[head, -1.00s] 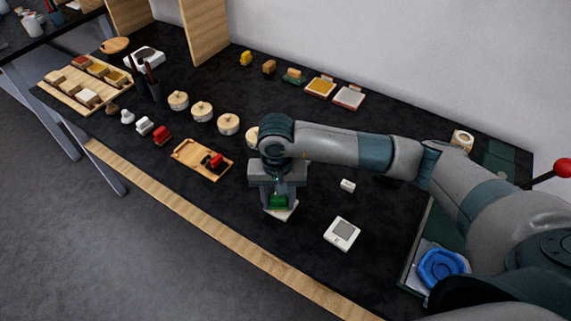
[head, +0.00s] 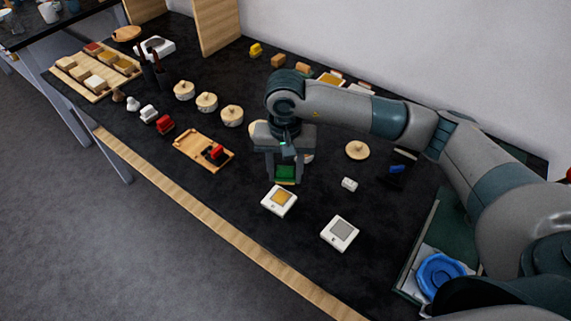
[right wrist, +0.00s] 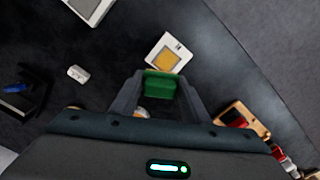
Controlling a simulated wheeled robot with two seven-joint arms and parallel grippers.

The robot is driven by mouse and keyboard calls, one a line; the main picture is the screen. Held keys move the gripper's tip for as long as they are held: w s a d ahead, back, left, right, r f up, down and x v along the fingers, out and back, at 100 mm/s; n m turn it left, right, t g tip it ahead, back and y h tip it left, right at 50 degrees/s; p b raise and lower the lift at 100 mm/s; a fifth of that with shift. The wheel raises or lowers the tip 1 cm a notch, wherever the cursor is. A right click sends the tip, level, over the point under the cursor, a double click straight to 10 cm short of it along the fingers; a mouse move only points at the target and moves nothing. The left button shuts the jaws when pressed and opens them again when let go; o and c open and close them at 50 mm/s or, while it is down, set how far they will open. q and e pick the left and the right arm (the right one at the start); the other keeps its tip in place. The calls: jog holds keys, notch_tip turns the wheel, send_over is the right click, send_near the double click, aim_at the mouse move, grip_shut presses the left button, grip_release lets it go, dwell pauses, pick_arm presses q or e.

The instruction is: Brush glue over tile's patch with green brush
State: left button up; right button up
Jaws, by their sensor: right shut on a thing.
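My right gripper (head: 286,172) is shut on the green brush (head: 286,173), which points down and has a paler lower edge. The brush also shows between the fingers in the right wrist view (right wrist: 160,83). A white square tile (head: 268,206) with a gold-yellow patch (head: 281,197) lies on the table just in front of the brush. In the right wrist view the brush's edge overlaps the near side of this tile (right wrist: 157,45); whether they touch I cannot tell. A second white tile (head: 328,238) with a grey patch (head: 342,230) lies to the right. My left gripper is out of view.
A wooden tray (head: 185,150) with a red-and-black item stands left of the gripper. Several round lidded pots (head: 207,102) stand behind it. A small white block (head: 349,184), a blue item (head: 397,169) and a blue dish (head: 440,275) are to the right. The table's front strip is clear.

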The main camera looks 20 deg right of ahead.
jog(key=shift+r, duration=1.4)
jog(key=shift+f, duration=0.1)
